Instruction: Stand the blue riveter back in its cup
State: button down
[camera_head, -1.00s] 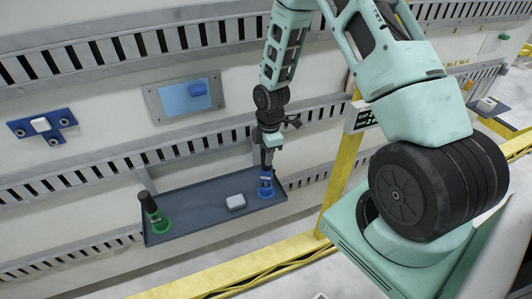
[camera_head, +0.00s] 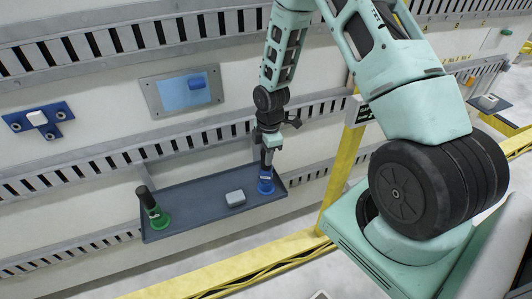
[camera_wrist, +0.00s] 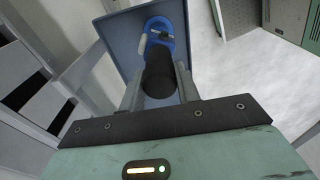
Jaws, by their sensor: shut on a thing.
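The blue riveter (camera_head: 265,172) stands roughly upright at the right end of the shelf tray, its lower end at the blue cup (camera_head: 266,188). In the wrist view, the riveter's dark round handle (camera_wrist: 159,80) lies between my two fingers, with the blue cup ring (camera_wrist: 175,44) around or just beyond its far end. My gripper (camera_head: 268,156) is shut on the riveter from above; it also shows in the wrist view (camera_wrist: 160,88). How deep the riveter sits in the cup is hidden.
The grey-blue shelf tray (camera_head: 200,205) also bears a green cup (camera_head: 159,220) with a dark-handled tool (camera_head: 146,197) at left and a pale block (camera_head: 235,198) in the middle. A yellow post (camera_head: 343,180) stands to the right.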

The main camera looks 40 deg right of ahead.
jog(key=shift+f, duration=0.4)
jog(key=c, duration=0.9)
grip_release()
jog(key=r, duration=0.5)
jog(key=r+b, duration=0.1)
jog(key=r, duration=0.5)
jog(key=d+r+b, duration=0.1)
jog(key=r, duration=0.5)
jog(key=shift+s+d+r, duration=0.1)
jog(key=shift+s+r, duration=0.05)
jog(key=shift+r, duration=0.05)
jog(key=s+a+r+m+b, duration=0.1)
jog(key=s+a+r+m, duration=0.1)
jog(key=s+a, duration=0.5)
jog(key=s+a+r+m, duration=0.1)
jog(key=s+a+r, duration=0.1)
jog(key=a, duration=0.9)
jog(key=s+a+m, duration=0.1)
jog(key=s+a, duration=0.1)
jog(key=s, duration=0.3)
jog(key=s+a+m, duration=0.1)
jog(key=s+a, duration=0.2)
jog(key=s, duration=0.2)
jog(key=s+a+r+m+b, duration=0.1)
jog(key=s+a+m, duration=0.1)
jog(key=s, duration=0.3)
jog(key=shift+a+r, duration=0.1)
jog(key=shift+a, duration=0.2)
